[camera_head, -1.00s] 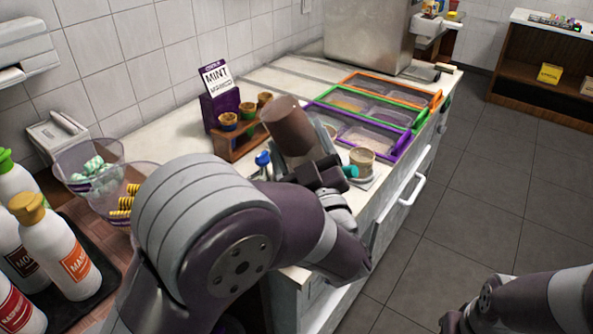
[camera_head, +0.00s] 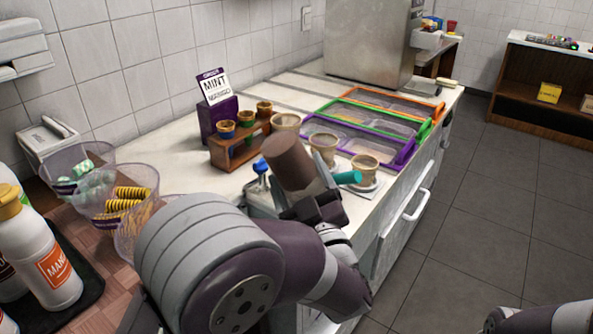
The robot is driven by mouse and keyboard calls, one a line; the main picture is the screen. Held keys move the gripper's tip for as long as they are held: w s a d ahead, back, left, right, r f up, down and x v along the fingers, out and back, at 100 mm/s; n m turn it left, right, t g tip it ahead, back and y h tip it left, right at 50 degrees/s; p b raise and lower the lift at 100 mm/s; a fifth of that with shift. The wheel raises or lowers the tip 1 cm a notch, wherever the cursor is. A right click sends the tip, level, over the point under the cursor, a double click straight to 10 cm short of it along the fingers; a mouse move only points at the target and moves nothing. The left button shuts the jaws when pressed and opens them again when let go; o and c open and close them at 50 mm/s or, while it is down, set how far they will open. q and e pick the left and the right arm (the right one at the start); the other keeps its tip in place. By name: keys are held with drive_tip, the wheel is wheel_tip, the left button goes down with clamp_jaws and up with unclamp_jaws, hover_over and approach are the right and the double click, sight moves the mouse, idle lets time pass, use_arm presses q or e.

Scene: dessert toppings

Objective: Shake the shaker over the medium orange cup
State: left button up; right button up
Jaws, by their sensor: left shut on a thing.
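My left gripper (camera_head: 308,193) is shut on a brown cylindrical shaker (camera_head: 286,158) and holds it tilted, its top leaning to the upper left, over the white counter. Three beige cups stand in a row just beyond and to the right of the shaker: a far cup (camera_head: 286,122), a middle cup (camera_head: 324,147) and a near cup (camera_head: 365,172). The shaker's lower end is hidden by the gripper. Of my right arm only a part shows at the bottom right; its gripper is not visible.
A wooden rack (camera_head: 228,157) with three small cups stands behind the shaker, beside a purple MINT sign holder (camera_head: 213,115). Topping trays with purple (camera_head: 400,158), green and orange rims lie beyond. Clear bowls (camera_head: 110,205) and sauce bottles (camera_head: 45,255) are at left.

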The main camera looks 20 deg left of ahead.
sight(299, 139)
use_arm(q)
drive_tip(key=shift+r, duration=0.15)
drive_tip(key=shift+r+p, duration=2.8)
drive_tip(key=shift+r, duration=1.1)
wheel_tip(299, 139, down, 9)
drive_tip(key=b, duration=0.8)
drive_tip(key=shift+r, duration=0.45)
drive_tip(key=shift+s, duration=0.1)
